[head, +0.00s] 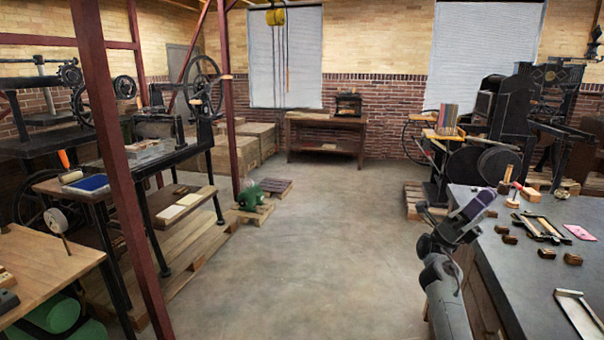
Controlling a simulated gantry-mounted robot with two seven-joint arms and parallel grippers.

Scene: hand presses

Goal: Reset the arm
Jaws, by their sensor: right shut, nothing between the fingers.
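My right arm comes up from the bottom, just left of the dark-topped bench (520,262). Its grey and black links bend at the wrist, and my right gripper (484,200) points up and to the right, near the bench's far left corner. The gripper is shut with nothing in it and appears apart from the tools on the bench. My left arm and left gripper are out of view.
The bench holds several small brown blocks (546,253), a frame (540,229), a pink card (580,232) and a metal tray (582,316). A black press (495,160) stands behind. A wooden table (45,262) and red posts (112,150) are left. The middle floor is clear.

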